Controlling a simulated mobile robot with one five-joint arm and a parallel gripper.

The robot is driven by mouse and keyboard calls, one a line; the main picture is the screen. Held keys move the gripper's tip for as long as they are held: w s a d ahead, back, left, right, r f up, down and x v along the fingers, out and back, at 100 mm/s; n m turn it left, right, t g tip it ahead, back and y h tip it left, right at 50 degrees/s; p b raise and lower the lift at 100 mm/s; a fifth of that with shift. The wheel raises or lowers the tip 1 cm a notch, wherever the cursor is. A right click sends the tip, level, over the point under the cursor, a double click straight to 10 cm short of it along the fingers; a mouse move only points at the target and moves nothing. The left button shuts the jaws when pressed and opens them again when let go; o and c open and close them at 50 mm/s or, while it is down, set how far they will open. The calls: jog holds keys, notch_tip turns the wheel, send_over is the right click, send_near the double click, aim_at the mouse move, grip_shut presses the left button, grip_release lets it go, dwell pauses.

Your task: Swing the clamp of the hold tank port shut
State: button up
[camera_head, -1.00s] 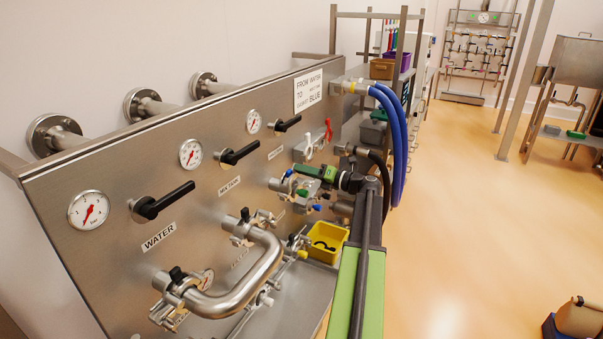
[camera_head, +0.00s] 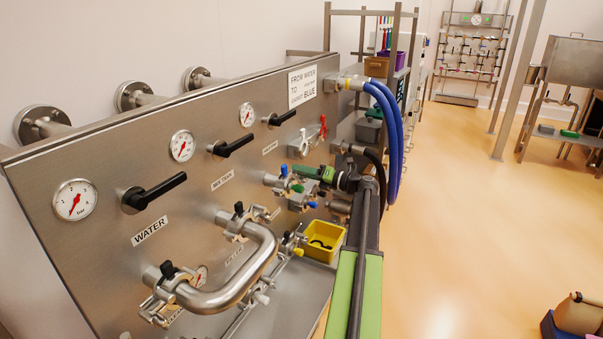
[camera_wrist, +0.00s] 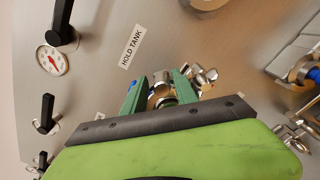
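In the wrist view, the HOLD TANK label (camera_wrist: 131,47) is on the steel panel, and the hold tank port (camera_wrist: 161,92) shows below it, partly hidden by my gripper. Shiny metal clamp parts (camera_wrist: 206,76) stick out at the port's right. My gripper (camera_wrist: 158,80) has its two green fingers apart, one on each side of the port in the picture. I cannot tell whether they touch it. In the head view, my gripper (camera_head: 300,172) is at the panel among the small clamped fittings (camera_head: 303,195). Whether the clamp is closed is not clear.
A bent steel pipe (camera_head: 258,262) joins two lower ports at the front left. A yellow bin (camera_head: 324,241) sits below my gripper. Blue hoses (camera_head: 395,140) hang from the panel's far end. Black valve handles (camera_head: 158,191) project from the panel.

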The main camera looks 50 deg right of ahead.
dwell(0.3)
jog(key=v, duration=0.9)
